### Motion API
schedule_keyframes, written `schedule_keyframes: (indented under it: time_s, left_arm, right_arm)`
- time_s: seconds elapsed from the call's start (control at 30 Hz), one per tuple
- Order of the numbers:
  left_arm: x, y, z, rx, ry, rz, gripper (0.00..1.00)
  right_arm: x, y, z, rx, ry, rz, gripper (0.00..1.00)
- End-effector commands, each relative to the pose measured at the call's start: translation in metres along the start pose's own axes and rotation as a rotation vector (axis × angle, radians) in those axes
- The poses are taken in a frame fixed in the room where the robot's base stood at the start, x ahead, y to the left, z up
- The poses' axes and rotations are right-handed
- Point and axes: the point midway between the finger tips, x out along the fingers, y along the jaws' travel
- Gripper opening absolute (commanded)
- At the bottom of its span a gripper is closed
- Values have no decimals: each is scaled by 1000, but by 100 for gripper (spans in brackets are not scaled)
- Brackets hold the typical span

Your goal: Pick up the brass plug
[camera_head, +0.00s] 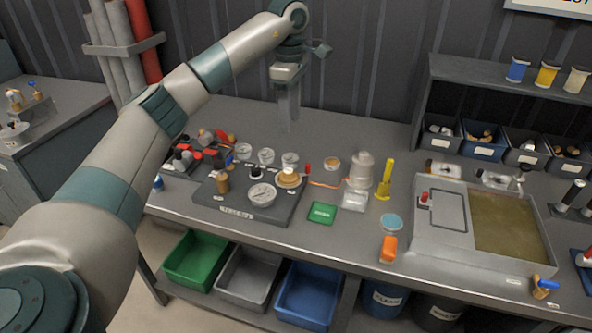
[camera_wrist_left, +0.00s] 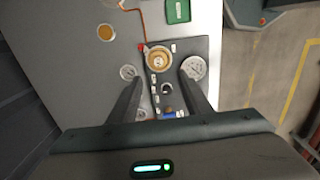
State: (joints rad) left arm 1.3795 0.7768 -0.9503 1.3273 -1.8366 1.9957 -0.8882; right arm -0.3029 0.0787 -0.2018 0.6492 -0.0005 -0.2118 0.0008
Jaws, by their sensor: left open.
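A round brass piece (camera_head: 289,178) sits on the dark grey tray (camera_head: 238,208) on the bench; it also shows in the left wrist view (camera_wrist_left: 158,59). A small upright brown-gold cylinder (camera_head: 222,184) stands near the tray's left side. I cannot tell for sure which of these is the brass plug. My left gripper (camera_head: 289,122) hangs above the bench, behind the tray in the head view, fingers down. In the left wrist view its fingers (camera_wrist_left: 160,82) are apart with nothing held between them, and the round brass piece shows just beyond the tips. My right gripper is not in view.
Several dial gauges (camera_head: 262,193) lie on and behind the tray. A basin (camera_head: 510,222) is farther right. Dark clutter (camera_head: 195,152) lies left.

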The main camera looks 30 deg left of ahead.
Motion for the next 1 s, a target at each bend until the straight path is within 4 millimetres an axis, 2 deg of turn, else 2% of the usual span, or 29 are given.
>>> schedule_keyframes:
  time_s: [0.37,0.57,0.7,1.0]
  left_arm:
    - [-2,0,-3,-3,7,-1,45]
    - [8,0,-3,-3,8,-2,45]
    - [26,-1,-3,-3,7,-5,45]
    - [79,-1,-4,-3,7,-5,45]
  right_arm:
    - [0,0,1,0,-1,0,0]
    - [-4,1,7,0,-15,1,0]
    - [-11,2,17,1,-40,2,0]
    - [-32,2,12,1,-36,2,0]
